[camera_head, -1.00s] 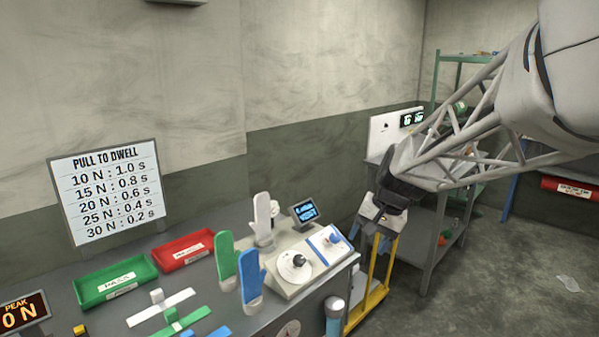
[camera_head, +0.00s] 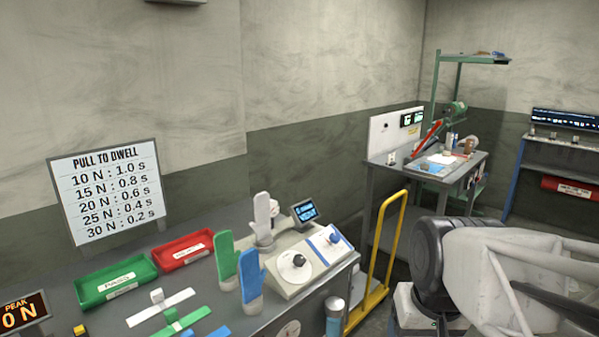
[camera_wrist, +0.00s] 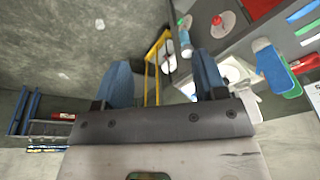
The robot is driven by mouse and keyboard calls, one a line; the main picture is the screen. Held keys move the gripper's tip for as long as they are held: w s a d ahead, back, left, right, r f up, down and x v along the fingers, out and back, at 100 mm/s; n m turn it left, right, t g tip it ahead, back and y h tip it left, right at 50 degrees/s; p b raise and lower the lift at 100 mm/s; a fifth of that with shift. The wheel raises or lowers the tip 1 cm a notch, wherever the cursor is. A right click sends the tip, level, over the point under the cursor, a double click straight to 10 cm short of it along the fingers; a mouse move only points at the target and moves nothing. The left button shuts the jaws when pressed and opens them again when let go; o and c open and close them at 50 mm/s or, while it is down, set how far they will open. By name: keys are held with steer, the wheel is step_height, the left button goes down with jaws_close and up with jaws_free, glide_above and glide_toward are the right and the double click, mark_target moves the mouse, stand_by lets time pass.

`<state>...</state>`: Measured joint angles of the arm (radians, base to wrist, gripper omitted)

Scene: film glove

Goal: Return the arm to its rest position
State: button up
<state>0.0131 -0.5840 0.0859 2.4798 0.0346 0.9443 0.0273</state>
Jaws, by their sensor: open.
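My gripper (camera_wrist: 163,75) shows in the wrist view with its two blue fingers apart and nothing between them. In the head view my arm is low at the right, folded down, and the fingers are hidden or cut off by the lower edge. A white glove form (camera_head: 263,215), a green glove form (camera_head: 227,262) and a blue glove form (camera_head: 251,275) stand upright on the bench (camera_head: 225,215) at the left, apart from my arm.
A yellow trolley (camera_head: 392,240) stands between the bench and my arm. Green (camera_head: 113,281) and red (camera_head: 183,251) trays lie on the bench. A second workbench (camera_head: 440,168) and a shelf (camera_head: 563,150) are behind. Bare floor (camera_wrist: 75,65) fills the left of the wrist view.

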steer(key=shift+s+d+f, duration=0.15)
steer(key=shift+s+f, duration=0.1)
steer(key=shift+s, duration=0.5)
steer(key=shift+s+d+f, duration=0.1)
steer(key=shift+s+f, duration=0.15)
steer(key=shift+s, duration=0.5)
